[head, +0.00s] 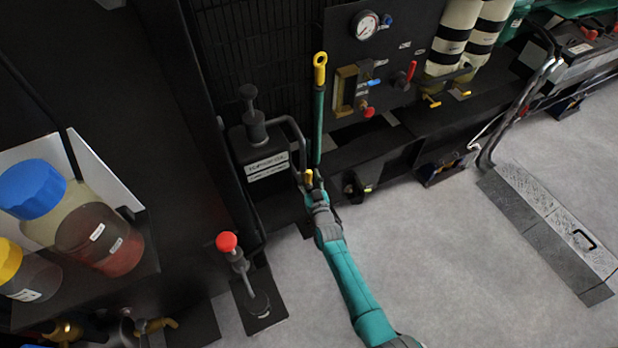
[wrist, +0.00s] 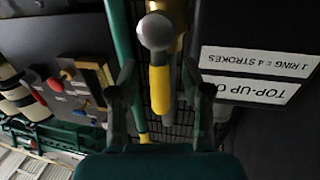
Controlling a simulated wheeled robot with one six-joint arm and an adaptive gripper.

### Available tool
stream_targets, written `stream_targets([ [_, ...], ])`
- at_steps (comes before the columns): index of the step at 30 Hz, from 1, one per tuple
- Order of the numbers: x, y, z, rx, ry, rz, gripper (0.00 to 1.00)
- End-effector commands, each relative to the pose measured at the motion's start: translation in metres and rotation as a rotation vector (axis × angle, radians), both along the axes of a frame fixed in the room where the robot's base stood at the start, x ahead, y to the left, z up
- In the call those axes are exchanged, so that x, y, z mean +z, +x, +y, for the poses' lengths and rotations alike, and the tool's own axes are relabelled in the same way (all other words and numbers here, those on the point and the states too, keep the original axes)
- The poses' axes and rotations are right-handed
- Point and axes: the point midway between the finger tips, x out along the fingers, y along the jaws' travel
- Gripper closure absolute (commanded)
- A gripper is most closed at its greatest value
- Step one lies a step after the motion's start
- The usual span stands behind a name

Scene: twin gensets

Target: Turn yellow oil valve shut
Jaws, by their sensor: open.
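The yellow oil valve handle (head: 309,178) shows as a small upright yellow piece at the pipe end beside the black top-up pump. In the wrist view the yellow handle (wrist: 160,92) runs down from a round grey end and lies between my fingers. My gripper (head: 314,190) is at the valve, and its two dark fingers (wrist: 158,72) are apart, one on each side of the handle. I cannot tell whether either finger touches it. The valve body is mostly hidden.
A green dipstick tube with a yellow ring (head: 320,68) rises just behind the valve. The black top-up pump (head: 262,145) stands to the left, and a red-knobbed lever (head: 227,242) is nearer. A gauge panel (head: 375,60) is above right.

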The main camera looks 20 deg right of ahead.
Motion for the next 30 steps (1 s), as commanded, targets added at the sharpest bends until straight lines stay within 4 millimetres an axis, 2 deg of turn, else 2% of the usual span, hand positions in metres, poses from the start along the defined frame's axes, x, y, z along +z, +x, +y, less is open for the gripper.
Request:
stream_targets([
  [3, 0.0001, -0.0001, 0.0000, 0.000, 0.000, 0.000, 0.54],
  [9, 0.0001, -0.0001, 0.0000, 0.000, 0.000, 0.000, 1.00],
  [20, 0.0001, -0.0001, 0.0002, 0.000, -0.014, -0.002, 1.00],
  [30, -0.0009, -0.0003, 0.0033, 0.000, -0.182, -0.028, 1.00],
])
